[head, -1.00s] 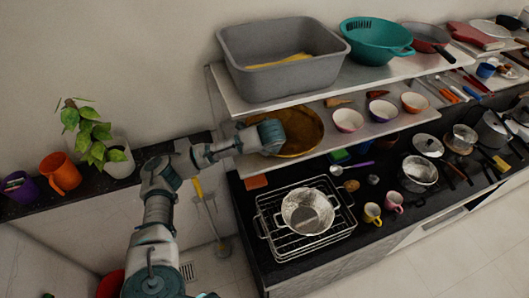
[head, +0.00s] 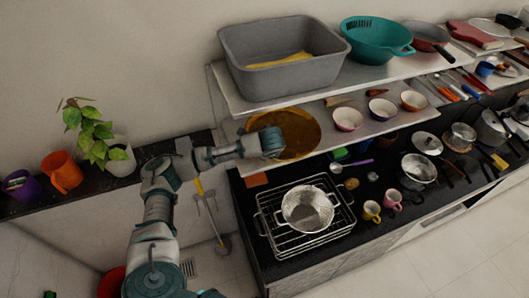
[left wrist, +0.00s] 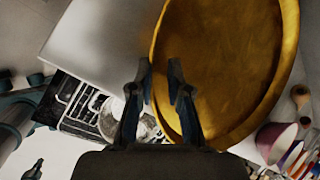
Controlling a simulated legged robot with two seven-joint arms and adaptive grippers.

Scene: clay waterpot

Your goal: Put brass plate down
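The brass plate (head: 300,130) is a round, golden-brown dish at the left end of the lower shelf in the head view. It appears to rest on the shelf board. In the left wrist view the brass plate (left wrist: 225,60) fills the upper right, with its raised rim running close by the fingers. My left gripper (head: 272,142) is at the plate's front edge. In the left wrist view its two fingertips (left wrist: 161,78) are apart, with the rim line passing between them; I cannot tell whether either touches the plate. My right gripper is out of view.
Small bowls (head: 348,119) stand right of the plate on the lower shelf (head: 375,132). A grey tub (head: 285,75) sits on the shelf above. Below, a metal strainer pot (head: 307,208) stands on a wire rack. A potted plant (head: 120,160) is at left.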

